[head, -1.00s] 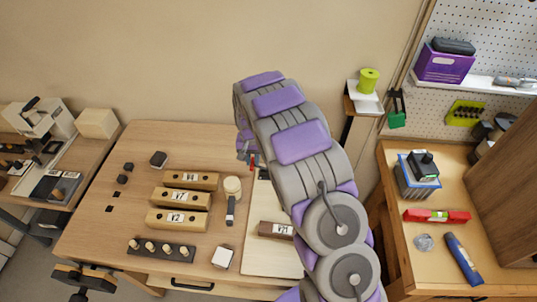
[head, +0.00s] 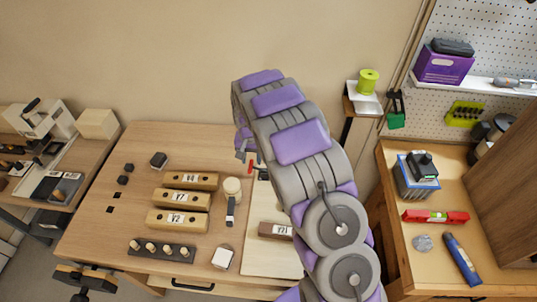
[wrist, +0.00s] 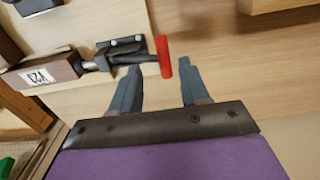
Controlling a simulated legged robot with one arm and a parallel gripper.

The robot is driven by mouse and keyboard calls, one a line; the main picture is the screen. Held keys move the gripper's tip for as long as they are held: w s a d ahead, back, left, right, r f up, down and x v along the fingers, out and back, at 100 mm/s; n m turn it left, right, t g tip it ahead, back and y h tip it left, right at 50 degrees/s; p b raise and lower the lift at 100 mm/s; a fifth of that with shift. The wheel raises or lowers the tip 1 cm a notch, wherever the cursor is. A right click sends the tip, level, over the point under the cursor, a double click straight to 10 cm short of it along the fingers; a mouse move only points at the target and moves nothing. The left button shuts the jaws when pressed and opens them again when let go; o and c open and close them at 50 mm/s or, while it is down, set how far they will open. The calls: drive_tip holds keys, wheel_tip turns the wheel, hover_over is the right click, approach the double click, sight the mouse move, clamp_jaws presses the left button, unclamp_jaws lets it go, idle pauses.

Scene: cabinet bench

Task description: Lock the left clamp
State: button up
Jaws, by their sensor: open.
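A clamp (wrist: 125,54) with a dark metal base and a red handle (wrist: 164,57) shows at upper centre left in the wrist view. Its rod points left at the end of a brown labelled block (wrist: 45,78); I cannot tell whether they touch. In the head view the red handle (head: 250,168) shows beside my arm, and the rest of the clamp is mostly hidden. My gripper (wrist: 163,77) is open and empty.
A brown block (head: 275,230) lies on a pale board (head: 262,262). Another bench (head: 395,170) is at the right.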

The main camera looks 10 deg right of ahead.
drive_tip(key=shift+r+p, duration=0.8)
drive_tip(key=shift+r, duration=1.75)
drive_tip(key=s+d+r+n+g, duration=0.1)
drive_tip(key=s+d+r, duration=0.2)
drive_tip(key=s+r, duration=0.6)
drive_tip(key=s+d+r, duration=0.2)
drive_tip(key=s+r, duration=0.4)
drive_tip(key=s, duration=0.6)
drive_tip(key=s+r+n, duration=0.2)
drive_tip(key=s, duration=2.1)
drive_tip(key=shift+d+r+n+g, duration=0.3)
drive_tip(key=shift+d+g, duration=0.1)
